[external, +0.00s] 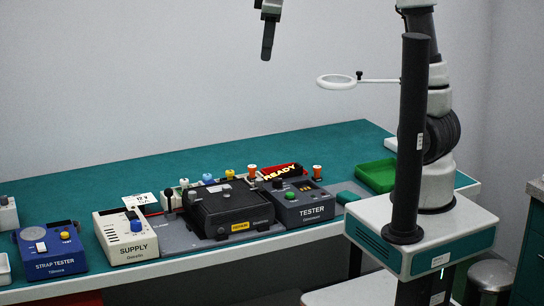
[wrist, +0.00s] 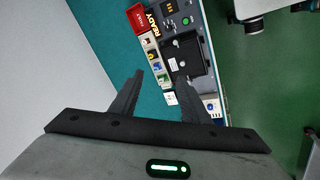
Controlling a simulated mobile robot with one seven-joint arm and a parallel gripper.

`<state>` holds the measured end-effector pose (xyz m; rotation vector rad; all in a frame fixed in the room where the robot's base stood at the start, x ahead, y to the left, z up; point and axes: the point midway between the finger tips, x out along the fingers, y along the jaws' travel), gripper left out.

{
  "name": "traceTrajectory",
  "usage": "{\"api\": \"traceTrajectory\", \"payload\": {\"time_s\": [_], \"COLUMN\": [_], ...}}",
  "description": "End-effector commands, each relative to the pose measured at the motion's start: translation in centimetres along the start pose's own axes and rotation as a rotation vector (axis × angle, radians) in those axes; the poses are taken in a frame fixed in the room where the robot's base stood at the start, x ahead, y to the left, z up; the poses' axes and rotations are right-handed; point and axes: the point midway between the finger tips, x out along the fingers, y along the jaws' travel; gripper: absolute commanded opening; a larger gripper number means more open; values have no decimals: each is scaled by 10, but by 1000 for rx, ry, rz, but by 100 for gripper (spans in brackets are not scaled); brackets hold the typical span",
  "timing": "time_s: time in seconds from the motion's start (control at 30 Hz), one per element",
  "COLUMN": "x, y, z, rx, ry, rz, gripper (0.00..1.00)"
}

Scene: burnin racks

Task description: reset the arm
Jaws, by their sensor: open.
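My gripper (external: 267,40) hangs at the top of the external view, high above the teal bench (external: 130,180), with its fingers pointing down. In the wrist view my gripper (wrist: 160,88) shows two dark fingers spread apart with nothing between them. It touches nothing. My arm rises from its base at the right and leaves the top of the external view, so its upper part is hidden.
On the bench stand a blue strap tester (external: 50,250), a white supply (external: 126,237), a black box (external: 230,208), a grey tester (external: 300,202) and a green tray (external: 377,175). A ring magnifier (external: 336,82) stands out from a dark post. The air around my gripper is clear.

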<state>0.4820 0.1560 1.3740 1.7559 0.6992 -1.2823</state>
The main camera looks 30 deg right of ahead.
Motion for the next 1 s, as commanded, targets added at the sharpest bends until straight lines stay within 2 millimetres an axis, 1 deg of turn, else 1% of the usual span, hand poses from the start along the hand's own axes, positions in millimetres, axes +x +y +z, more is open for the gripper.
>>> {"api": "traceTrajectory", "payload": {"time_s": [0.03,0.07,0.1,0.13,0.17,0.2,0.27,0.3,0.4,0.5,0.6,0.73,1.0], "x": [-11,-15,-19,-21,-22,-23,-22,-20,-12,-2,4,7,7], "y": [-2,-6,-11,-16,-22,-31,-46,-56,-81,-101,-111,-116,-115], "z": [35,52,75,92,109,130,160,177,212,233,244,248,248], "rx": [107,171,256,320,383,470,594,671,839,959,1026,1054,1051], "ry": [16,23,35,45,53,67,86,99,128,149,162,166,165], "rz": [9,13,17,21,24,28,35,39,46,50,53,53,52], "gripper": [42,42,42,42,42,42,42,42,42,42,42,42,42]}}
